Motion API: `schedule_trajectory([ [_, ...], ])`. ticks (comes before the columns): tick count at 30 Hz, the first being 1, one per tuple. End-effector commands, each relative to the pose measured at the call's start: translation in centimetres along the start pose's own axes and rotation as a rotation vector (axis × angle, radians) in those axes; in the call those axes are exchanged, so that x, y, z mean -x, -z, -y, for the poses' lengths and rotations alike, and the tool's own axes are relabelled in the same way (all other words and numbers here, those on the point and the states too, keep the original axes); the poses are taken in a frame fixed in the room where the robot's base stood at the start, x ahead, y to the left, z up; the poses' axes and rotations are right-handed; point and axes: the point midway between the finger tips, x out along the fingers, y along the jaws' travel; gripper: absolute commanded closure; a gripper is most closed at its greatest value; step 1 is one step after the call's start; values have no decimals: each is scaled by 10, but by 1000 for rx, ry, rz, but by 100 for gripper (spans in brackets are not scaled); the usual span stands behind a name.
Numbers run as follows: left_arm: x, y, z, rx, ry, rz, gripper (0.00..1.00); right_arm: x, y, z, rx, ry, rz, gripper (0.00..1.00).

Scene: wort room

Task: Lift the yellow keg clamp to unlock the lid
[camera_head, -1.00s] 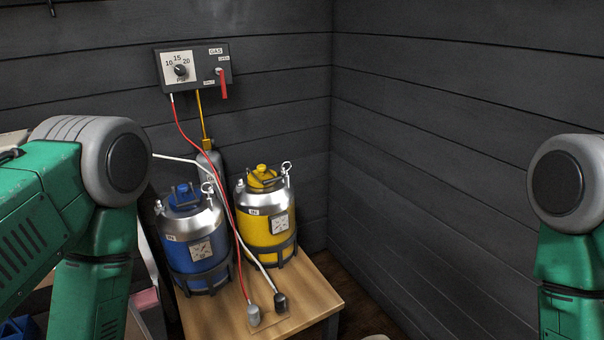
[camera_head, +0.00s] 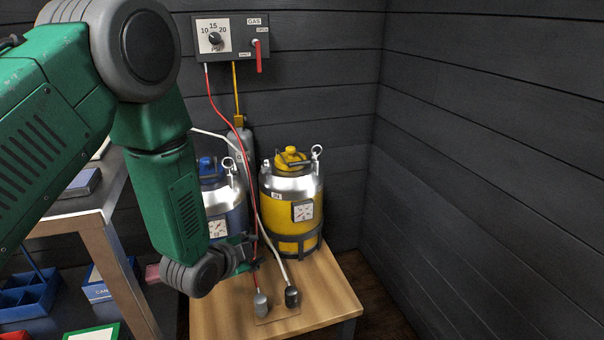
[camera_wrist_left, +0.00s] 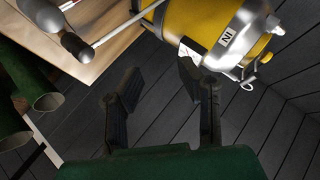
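The yellow keg (camera_head: 274,211) stands upright on the wooden table, with a silver upper band and a yellow lid (camera_head: 291,158). A metal ring-ended piece (camera_head: 317,152) stands up at the lid's right; whether it is the clamp is unclear. In the left wrist view the keg (camera_wrist_left: 192,22) lies across the top, with a ring (camera_wrist_left: 248,86) beside its silver end. My left gripper (camera_head: 246,258) is low in front of the blue keg, left of the yellow keg and below its lid. Its fingers (camera_wrist_left: 160,86) are apart and empty. My right gripper is out of view.
The blue keg (camera_head: 236,217) is partly hidden behind my left arm. Red and white hoses hang down to grey and black connectors (camera_head: 292,297) on the table (camera_head: 335,297). A gas panel (camera_head: 285,40) is on the wall. A metal-framed bench (camera_head: 98,235) stands left.

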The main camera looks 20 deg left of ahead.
Motion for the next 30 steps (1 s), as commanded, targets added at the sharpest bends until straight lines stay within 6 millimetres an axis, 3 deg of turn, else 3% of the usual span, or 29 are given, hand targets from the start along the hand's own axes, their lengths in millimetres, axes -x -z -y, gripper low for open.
schedule_trajectory([
  [3,-20,47,65,-237,188,-120,67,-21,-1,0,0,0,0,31],
  [6,-21,76,105,-391,311,-172,67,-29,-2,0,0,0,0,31],
  [9,-20,92,126,-471,376,-191,67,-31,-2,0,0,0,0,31],
  [16,-39,99,138,-491,394,-197,67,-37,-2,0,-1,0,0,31],
  [30,-124,125,166,-489,390,-195,67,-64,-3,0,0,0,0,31],
])
